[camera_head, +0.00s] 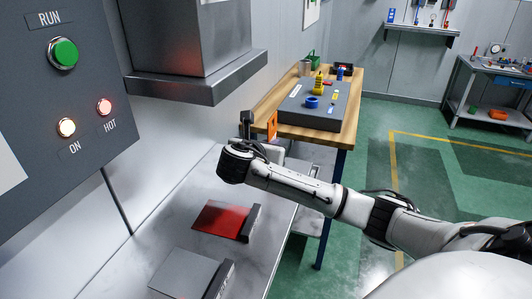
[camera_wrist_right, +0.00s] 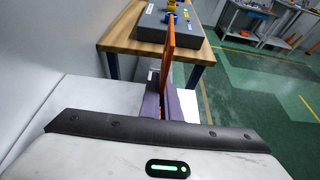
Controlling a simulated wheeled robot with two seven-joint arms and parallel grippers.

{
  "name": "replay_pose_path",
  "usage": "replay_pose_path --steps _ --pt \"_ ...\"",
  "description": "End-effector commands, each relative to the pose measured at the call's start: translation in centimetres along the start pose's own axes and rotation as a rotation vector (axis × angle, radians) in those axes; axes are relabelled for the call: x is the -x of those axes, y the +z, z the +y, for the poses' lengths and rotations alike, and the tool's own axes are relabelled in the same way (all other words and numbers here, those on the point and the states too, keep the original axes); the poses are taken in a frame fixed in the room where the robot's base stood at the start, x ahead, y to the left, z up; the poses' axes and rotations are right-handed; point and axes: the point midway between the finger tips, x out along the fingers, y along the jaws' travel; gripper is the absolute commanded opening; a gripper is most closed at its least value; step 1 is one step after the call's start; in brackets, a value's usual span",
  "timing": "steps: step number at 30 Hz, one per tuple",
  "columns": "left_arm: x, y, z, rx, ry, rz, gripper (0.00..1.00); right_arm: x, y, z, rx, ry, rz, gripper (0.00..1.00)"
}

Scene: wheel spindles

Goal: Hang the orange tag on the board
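The orange tag (camera_head: 272,125) is a thin plate standing upright at the end of my right arm. It also shows nearly edge-on in the right wrist view (camera_wrist_right: 168,60). My right gripper (camera_wrist_right: 163,105) has its two fingers closed on either side of the tag's near end. In the head view the gripper is small and partly hidden behind my wrist. A white board (camera_head: 312,12) hangs on the back wall at the top, cut by the frame; I cannot tell whether it is the task's board. My left gripper is not in view.
A grey panel (camera_head: 60,110) with a green RUN button and lit ON and HOT lamps fills the left. A red-glowing plate (camera_head: 222,219) lies on the metal counter (camera_head: 160,238). Beyond the tag stands a wooden table (camera_head: 345,130) bearing a grey box (camera_head: 312,112).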

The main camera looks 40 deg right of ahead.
Motion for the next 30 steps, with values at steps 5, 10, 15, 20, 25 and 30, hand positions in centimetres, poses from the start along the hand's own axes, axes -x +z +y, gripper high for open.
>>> replay_pose_path --steps 5,10,15,20,25,30 --pt "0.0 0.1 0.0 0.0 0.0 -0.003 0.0 -1.1 -2.2 -0.6 -0.001 -0.011 0.001 0.0" --pt "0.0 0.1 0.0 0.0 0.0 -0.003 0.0 -1.5 -2.8 -0.7 -0.005 -0.012 -0.001 0.0" --pt "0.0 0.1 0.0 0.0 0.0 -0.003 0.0 -1.5 -2.9 -0.7 -0.005 -0.012 0.0 0.0" --pt "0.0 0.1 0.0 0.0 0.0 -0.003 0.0 -1.6 -3.2 -0.7 -0.005 -0.011 0.001 0.08" --pt "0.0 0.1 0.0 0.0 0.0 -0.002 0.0 -1.6 -3.2 -0.7 -0.005 -0.011 0.001 0.22" --pt "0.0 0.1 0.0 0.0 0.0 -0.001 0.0 -1.6 -3.2 -0.7 -0.005 -0.012 0.001 0.22"
